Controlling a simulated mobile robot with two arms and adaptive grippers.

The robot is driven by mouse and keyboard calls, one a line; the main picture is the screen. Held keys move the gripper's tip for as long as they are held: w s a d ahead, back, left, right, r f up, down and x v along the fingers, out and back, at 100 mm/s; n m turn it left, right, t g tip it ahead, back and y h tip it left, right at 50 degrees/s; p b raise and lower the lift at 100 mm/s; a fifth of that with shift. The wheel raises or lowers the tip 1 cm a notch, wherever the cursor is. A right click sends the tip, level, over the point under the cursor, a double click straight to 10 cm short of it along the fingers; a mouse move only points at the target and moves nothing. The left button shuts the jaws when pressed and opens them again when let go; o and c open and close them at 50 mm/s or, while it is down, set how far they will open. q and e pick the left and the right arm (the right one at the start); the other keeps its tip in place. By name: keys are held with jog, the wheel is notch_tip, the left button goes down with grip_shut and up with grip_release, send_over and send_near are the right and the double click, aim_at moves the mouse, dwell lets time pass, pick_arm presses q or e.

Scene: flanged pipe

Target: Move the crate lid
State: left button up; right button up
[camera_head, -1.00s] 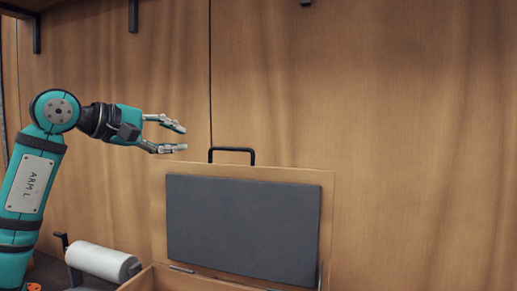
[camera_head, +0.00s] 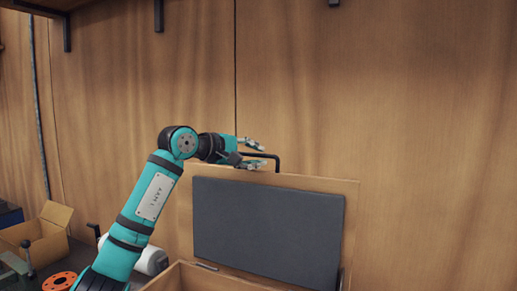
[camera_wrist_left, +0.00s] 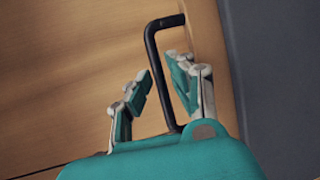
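The crate lid (camera_head: 350,205) stands upright, open, at the back of the wooden crate (camera_head: 180,277), with a dark grey panel on its inner face. A black handle (camera_head: 278,160) rises from its top edge. My left gripper (camera_head: 262,155) is at the left part of this handle, fingers pointing right. In the left wrist view the open fingers (camera_wrist_left: 163,90) lie on either side of the handle's bar (camera_wrist_left: 158,75), with gaps visible. Whether a finger touches the bar is unclear. My right gripper is not in view.
A white roll (camera_head: 152,260) lies left of the crate, partly behind my left arm. An open cardboard box (camera_head: 45,238) and an orange flanged ring (camera_head: 59,282) are at far left. A wooden wall (camera_head: 430,120) stands close behind the lid.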

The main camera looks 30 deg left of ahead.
pick_arm(q)
jog(key=shift+x, duration=0.8)
jog(key=shift+s, duration=0.15)
grip_shut()
